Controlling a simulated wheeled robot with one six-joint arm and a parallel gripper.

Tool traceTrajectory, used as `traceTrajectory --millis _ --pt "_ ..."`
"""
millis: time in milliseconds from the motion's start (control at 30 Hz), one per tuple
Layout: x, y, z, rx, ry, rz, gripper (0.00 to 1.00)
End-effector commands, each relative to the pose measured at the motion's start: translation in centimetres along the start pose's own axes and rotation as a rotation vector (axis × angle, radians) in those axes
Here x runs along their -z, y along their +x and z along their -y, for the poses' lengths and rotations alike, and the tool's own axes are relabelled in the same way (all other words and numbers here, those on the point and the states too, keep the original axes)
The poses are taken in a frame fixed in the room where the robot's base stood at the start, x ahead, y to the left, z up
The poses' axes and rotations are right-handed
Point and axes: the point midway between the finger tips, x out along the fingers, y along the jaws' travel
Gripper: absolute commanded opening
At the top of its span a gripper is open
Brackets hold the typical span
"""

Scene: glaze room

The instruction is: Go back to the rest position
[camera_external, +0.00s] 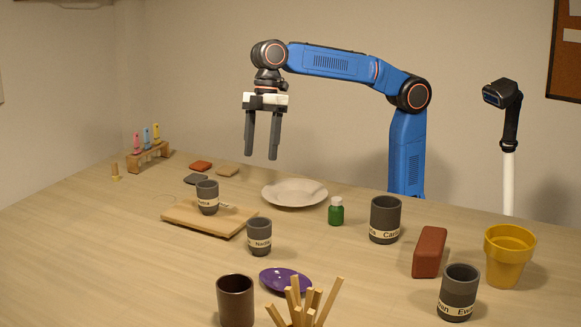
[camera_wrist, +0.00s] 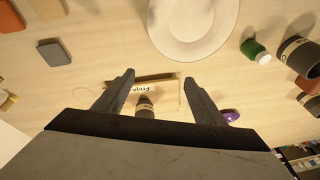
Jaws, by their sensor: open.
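My gripper (camera_external: 262,150) is open and empty, pointing down well above the table near its back edge. In the wrist view its two fingers (camera_wrist: 158,80) are spread, with nothing between them but the table scene far below. Under and in front of it, a grey cup with a name label (camera_external: 207,198) stands on a wooden board (camera_external: 188,217). In the wrist view the cup (camera_wrist: 145,101) and the board (camera_wrist: 166,91) show between the fingers. My blue arm is raised and bent behind the table.
A pale plate (camera_external: 294,193), a green bottle (camera_external: 336,211) and labelled grey cups (camera_external: 385,220) stand on the table. A red brick (camera_external: 429,252), a yellow pot (camera_external: 508,256), a purple saucer (camera_external: 286,281) and a brown cup with sticks (camera_external: 235,300) nearby are also there. Air around my gripper is clear.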

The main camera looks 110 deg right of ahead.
Motion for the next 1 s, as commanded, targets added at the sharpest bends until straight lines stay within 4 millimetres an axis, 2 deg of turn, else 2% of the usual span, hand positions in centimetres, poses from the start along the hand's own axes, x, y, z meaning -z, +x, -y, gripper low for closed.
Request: traceTrajectory --millis 33,100,333,500,600,800,1000 --pt "-2.4 -0.2 0.5 0.002 0.034 0.011 0.64" --pt "-5.3 -0.2 1.0 0.006 0.083 0.03 0.64" --pt "-14.9 0.7 3.4 0.018 0.243 0.093 0.64" --pt "-21.9 2.2 5.4 0.025 0.361 0.14 0.64" --pt "-25.4 3.1 6.6 0.028 0.422 0.165 0.64" --pt "-29.9 4.7 8.2 0.031 0.502 0.197 0.64" --pt "-33.0 5.9 9.3 0.032 0.557 0.22 0.64"
